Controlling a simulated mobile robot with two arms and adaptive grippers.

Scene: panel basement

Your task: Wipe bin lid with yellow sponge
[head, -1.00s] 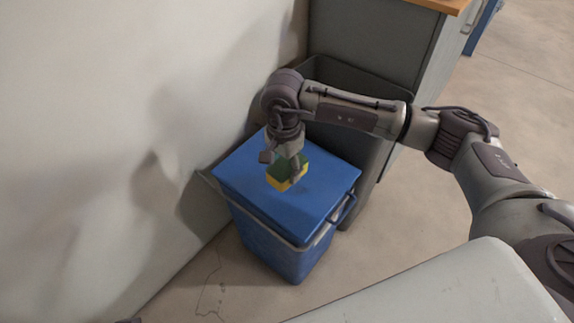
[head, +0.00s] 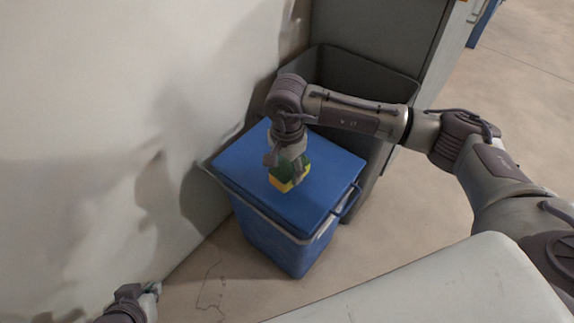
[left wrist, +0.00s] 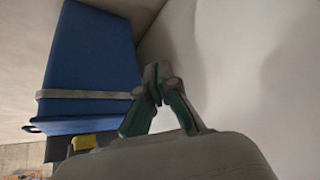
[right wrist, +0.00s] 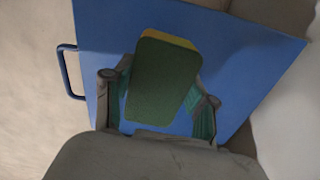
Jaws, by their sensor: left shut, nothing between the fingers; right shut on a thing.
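The blue bin (head: 275,245) stands by the wall with its blue lid (head: 315,205) closed. My right gripper (head: 287,166) points down over the lid and is shut on the yellow sponge (head: 280,184), which has a dark green side. In the right wrist view the sponge (right wrist: 165,85) sits between the fingers, green side toward the camera, over the lid (right wrist: 235,50). The sponge looks at or close to the lid; contact is hard to tell. My left gripper (head: 152,290) is low at the bottom left, shut and empty; its fingertips (left wrist: 157,82) meet in the left wrist view.
A dark grey open bin (head: 350,75) stands right behind the blue bin, beside a grey cabinet (head: 385,30). The pale wall (head: 90,120) runs along the left. A blue side handle (head: 350,200) sticks out at the right. Floor (head: 440,210) is clear to the right.

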